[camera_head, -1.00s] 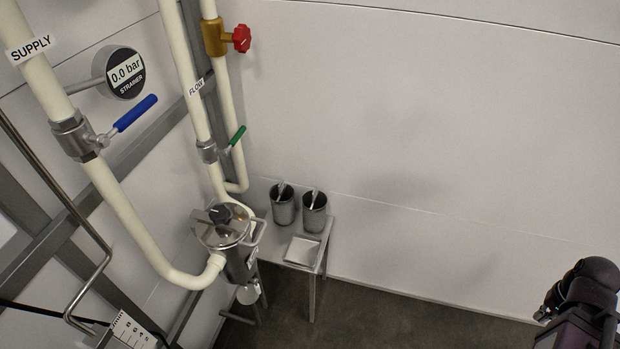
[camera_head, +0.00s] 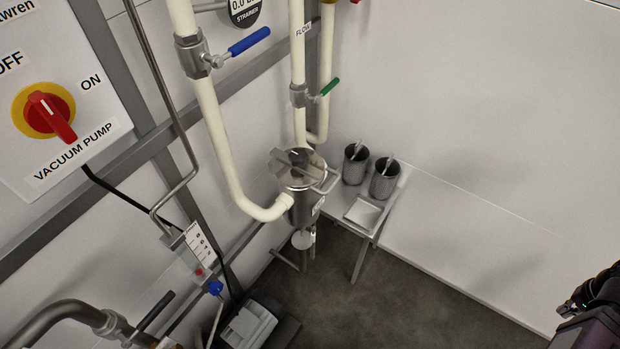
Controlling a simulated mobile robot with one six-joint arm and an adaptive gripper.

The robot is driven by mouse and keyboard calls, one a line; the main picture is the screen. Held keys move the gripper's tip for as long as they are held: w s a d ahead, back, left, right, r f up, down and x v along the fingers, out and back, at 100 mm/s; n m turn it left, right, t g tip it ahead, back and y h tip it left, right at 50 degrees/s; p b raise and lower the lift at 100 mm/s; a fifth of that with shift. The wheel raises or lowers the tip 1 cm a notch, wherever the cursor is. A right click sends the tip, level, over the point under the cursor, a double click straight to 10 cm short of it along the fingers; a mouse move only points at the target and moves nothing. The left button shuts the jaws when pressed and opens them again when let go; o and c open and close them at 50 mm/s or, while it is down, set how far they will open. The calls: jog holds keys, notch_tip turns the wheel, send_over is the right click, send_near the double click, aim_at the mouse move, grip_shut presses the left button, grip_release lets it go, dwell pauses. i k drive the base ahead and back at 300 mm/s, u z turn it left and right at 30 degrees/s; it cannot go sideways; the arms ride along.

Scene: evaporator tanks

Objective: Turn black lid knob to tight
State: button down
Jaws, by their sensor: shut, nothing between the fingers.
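The strainer pot (camera_head: 304,210) is a metal vessel fixed to the cream pipe, right of centre. Its shiny round lid (camera_head: 316,180) sits on top. The lid knob (camera_head: 297,160) is on the lid; it looks dark grey and blurred, so I cannot read its setting. Nothing of mine touches the lid or knob. A dark part of my arm shows at the lower right edge, far from the pot; my gripper's fingers cannot be made out.
A small metal table (camera_head: 349,216) beside the pot holds two metal cups (camera_head: 384,180) and a white tray (camera_head: 362,213). A blue-handled valve (camera_head: 249,42) and green-handled valve (camera_head: 331,86) are above. A vacuum pump switch (camera_head: 44,116) is at left. The floor (camera_head: 430,300) at right is clear.

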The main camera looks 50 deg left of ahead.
aim_at(297, 157)
jog(key=u, duration=5.2)
jog(key=i, duration=0.1)
jog(key=z, duration=3.1)
jog(key=k, duration=0.95)
jog(key=z, duration=0.15)
jog(key=i, duration=0.65)
